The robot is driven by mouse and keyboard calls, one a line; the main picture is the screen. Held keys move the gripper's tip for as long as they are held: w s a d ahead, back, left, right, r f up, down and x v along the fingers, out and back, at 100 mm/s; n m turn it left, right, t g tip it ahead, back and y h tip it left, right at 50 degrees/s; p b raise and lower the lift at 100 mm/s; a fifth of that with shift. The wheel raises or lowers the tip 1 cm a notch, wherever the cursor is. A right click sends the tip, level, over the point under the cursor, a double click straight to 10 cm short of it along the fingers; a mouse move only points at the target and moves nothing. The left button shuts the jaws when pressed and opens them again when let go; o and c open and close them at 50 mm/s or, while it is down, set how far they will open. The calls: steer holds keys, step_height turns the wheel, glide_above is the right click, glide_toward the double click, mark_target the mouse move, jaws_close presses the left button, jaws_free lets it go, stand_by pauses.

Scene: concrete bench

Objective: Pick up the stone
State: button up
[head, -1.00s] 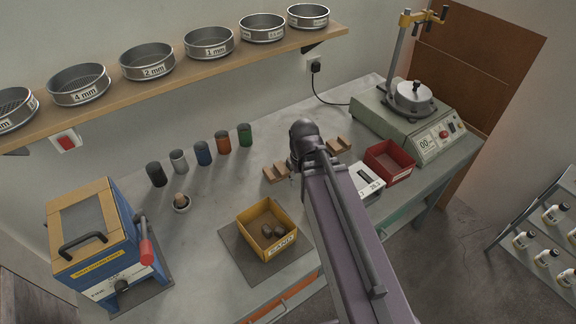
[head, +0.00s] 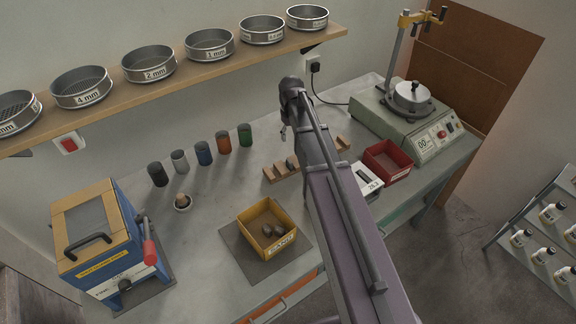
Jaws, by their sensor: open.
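Two dark, rounded stones (head: 272,231) lie close together inside the yellow bin labelled SAND (head: 284,244). Another small grey object, perhaps a stone, sits in the wooden rack (head: 281,173), partly beside my arm. Which one is the task's stone I cannot tell. My gripper (head: 283,133) shows only as a small part below the end of my arm, above the back of the bench. It is open and apart from the bin and the rack. My arm hides part of the rack.
A blue machine (head: 108,245) is at left. A white scale (head: 366,180), red bin (head: 388,161) and green machine (head: 424,128) are at right. A sieve shelf (head: 205,77) hangs above.

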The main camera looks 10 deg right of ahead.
steer(key=shift+f, duration=0.1)
steer(key=b, duration=0.9)
glide_above(289, 161)
steer(key=f, duration=0.8)
steer(key=shift+s+d+f, duration=0.1)
steer(key=shift+d+f, duration=0.1)
steer(key=shift+d, duration=0.05)
steer(key=shift+f, duration=0.15)
steer(key=shift+a+f+b, duration=0.2)
steer(key=shift+f+b, duration=2.25)
steer(key=shift+f, duration=0.05)
jaws_close()
